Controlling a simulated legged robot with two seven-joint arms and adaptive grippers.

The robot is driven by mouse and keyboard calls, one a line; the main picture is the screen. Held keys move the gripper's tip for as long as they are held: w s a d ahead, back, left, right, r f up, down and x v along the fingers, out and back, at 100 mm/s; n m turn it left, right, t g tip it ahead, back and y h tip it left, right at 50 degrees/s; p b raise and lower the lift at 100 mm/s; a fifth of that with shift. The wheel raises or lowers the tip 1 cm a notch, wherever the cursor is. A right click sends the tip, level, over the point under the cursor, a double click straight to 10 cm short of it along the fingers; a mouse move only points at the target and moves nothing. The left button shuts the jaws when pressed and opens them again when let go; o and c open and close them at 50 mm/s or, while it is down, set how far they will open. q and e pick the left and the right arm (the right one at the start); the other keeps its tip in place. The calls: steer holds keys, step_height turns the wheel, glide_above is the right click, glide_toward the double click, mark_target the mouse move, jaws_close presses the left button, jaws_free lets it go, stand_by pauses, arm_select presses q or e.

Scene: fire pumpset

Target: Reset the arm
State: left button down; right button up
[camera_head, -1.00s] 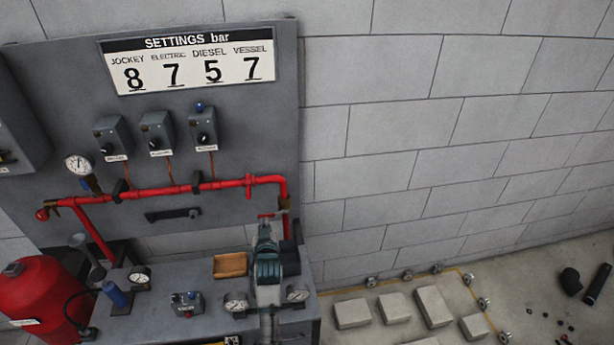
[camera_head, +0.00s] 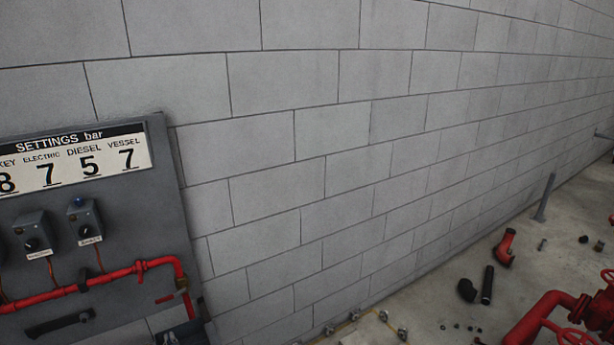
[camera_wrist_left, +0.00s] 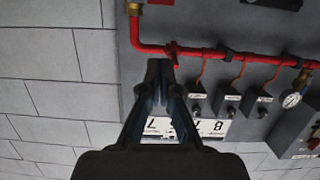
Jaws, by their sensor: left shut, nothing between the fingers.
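My left gripper (camera_wrist_left: 160,72) shows in the left wrist view with its two dark fingers together at the tips and nothing between them. In the head view only a small dark part of it (camera_head: 174,339) shows at the bottom edge, below the red pipe's right end. The red pipe (camera_head: 92,282) runs along the grey panel (camera_head: 150,210). In the wrist view, which is upside down, the pipe (camera_wrist_left: 205,53) lies beyond the fingertips. My right gripper is in neither view.
The settings sign (camera_head: 75,163) and switch boxes (camera_head: 85,222) are on the panel at left. A bare block wall (camera_head: 320,130) fills the middle. Red pipework (camera_head: 560,315), a black pipe piece (camera_head: 487,285) and a red fitting (camera_head: 505,248) are on the floor at right.

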arm_select(q)
steer(key=s+d+f+m+g+h, duration=0.3)
steer(key=s+d+f, duration=0.2)
steer(key=s+f, duration=0.4)
steer(key=s+d+f+m+g+h, duration=0.2)
steer(key=s+d+f, duration=0.2)
steer(key=s+f, duration=0.5)
steer(key=s+d+f+m+g+h, duration=0.2)
steer(key=s+d, duration=0.1)
steer(key=s, duration=0.6)
steer(key=s+d+f+m+g+h, duration=0.1)
steer(key=s+d+m+g, duration=0.2)
steer(key=s, duration=0.7)
step_height(320, 180, down, 28)
steer(key=s+n+g, duration=0.1)
steer(key=s, duration=0.1)
steer(key=s+a+f+g, duration=0.1)
steer(key=s+a+f, duration=0.1)
steer(key=s+f, duration=1.2)
steer(key=s, duration=0.3)
steer(key=shift+f, duration=0.3)
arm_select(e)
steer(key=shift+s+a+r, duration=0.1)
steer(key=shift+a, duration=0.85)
